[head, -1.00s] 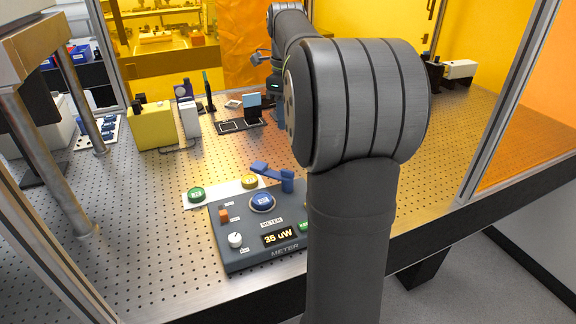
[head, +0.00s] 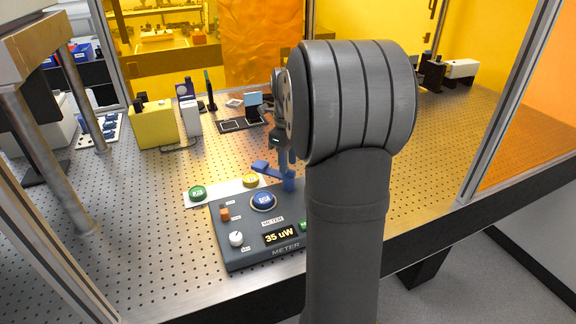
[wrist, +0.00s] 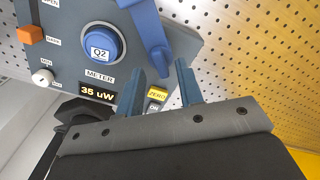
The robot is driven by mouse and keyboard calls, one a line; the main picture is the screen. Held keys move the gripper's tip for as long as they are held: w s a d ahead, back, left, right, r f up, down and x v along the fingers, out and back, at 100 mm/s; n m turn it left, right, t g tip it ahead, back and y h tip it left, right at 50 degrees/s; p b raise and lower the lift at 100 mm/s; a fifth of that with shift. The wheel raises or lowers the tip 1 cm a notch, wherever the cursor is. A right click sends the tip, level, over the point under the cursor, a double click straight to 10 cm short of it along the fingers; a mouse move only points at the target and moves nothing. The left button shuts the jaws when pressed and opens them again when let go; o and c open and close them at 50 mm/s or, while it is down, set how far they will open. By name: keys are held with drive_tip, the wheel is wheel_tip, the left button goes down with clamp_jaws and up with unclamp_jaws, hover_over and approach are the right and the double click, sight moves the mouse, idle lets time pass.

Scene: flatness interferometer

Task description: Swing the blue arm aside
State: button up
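The blue arm (head: 262,168) sits on a post at the back right of the dark meter box (head: 226,250) and reaches to the left, behind the round blue button (head: 263,201). In the wrist view the blue arm (wrist: 147,28) runs down from the top edge, with its thick end close to my fingertips. My gripper (head: 285,165) is low by the post in the head view, partly hidden by my own arm. In the wrist view my gripper (wrist: 156,78) has its two fingers apart with nothing between them. I cannot tell whether a finger touches the blue arm.
The meter display (head: 282,237) reads 35 uW. A yellow block (head: 153,125) stands farther back.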

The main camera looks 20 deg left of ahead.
drive_tip(key=shift+f, duration=1.1)
clamp_jaws()
drive_tip(key=shift+m, duration=0.4)
drive_tip(key=m, duration=0.3)
drive_tip(key=shift+m, duration=1.9)
